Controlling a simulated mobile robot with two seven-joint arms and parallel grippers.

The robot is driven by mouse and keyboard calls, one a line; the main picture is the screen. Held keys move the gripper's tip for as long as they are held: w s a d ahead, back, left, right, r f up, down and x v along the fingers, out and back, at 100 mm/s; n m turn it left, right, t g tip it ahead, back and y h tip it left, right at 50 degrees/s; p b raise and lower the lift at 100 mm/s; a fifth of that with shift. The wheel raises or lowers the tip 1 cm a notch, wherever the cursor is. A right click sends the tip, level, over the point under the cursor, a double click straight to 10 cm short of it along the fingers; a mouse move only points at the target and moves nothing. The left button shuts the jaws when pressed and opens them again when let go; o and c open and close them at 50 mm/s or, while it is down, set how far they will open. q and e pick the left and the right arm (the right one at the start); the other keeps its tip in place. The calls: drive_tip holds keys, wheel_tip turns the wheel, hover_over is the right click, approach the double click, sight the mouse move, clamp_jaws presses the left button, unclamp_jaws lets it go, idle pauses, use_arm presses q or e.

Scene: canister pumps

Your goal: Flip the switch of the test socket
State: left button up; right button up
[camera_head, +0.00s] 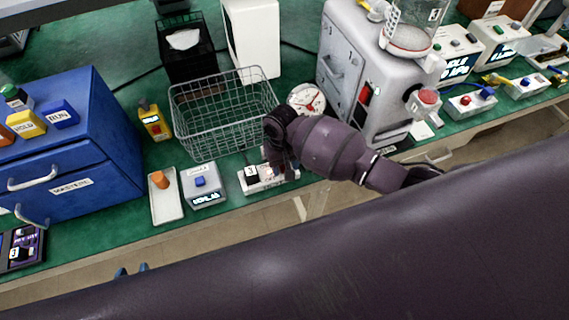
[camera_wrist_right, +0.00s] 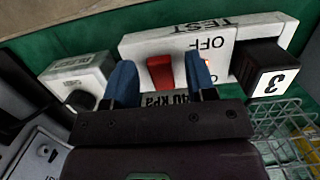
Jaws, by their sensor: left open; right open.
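The test socket is a white strip on the green bench, partly hidden by my right gripper in the head view (camera_head: 284,178). In the right wrist view the strip (camera_wrist_right: 140,48) carries upside-down "TEST" and "OFF" lettering, a red switch (camera_wrist_right: 160,72) and a black plug marked 3 (camera_wrist_right: 268,70). A small orange glow shows beside the right finger. My right gripper (camera_wrist_right: 162,80) is open, with its blue fingers on either side of the red switch; contact cannot be told. My left gripper (camera_head: 131,271) shows only blue fingertips, apart, low at the left, away from the socket.
A wire basket (camera_head: 222,110) stands behind the socket. A grey box with a blue button (camera_head: 203,184) and a white tray (camera_head: 165,203) are left of it. A grey machine (camera_head: 352,75) stands to the right. My large arm link covers the lower part.

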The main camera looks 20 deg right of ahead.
wheel_tip(320, 180, up, 11)
drive_tip(key=w, duration=0.1)
drive_tip(key=shift+w+f, duration=0.15)
drive_tip(key=shift+w, duration=0.1)
idle(0.7)
drive_tip(key=w+a+r+n+t+y, duration=0.4)
drive_tip(key=w+r+t, duration=0.2)
drive_tip(key=w+t, duration=0.4)
drive_tip(key=s+d+f+m+t+h+b, duration=0.1)
drive_tip(key=s+d+f, duration=0.4)
drive_tip(key=s, duration=0.4)
drive_tip(key=s+d+f+m+t+h+b, duration=0.1)
drive_tip(key=s+d+f, duration=0.5)
drive_tip(key=s, duration=0.4)
drive_tip(key=s+d+f+m+t+h+b, duration=0.1)
drive_tip(key=s+d+f+h, duration=0.1)
drive_tip(key=s+d+f, duration=0.3)
drive_tip(key=s+d, duration=0.1)
drive_tip(key=s, duration=0.3)
drive_tip(key=shift+s+d+f, duration=0.15)
drive_tip(key=shift+s, duration=0.1)
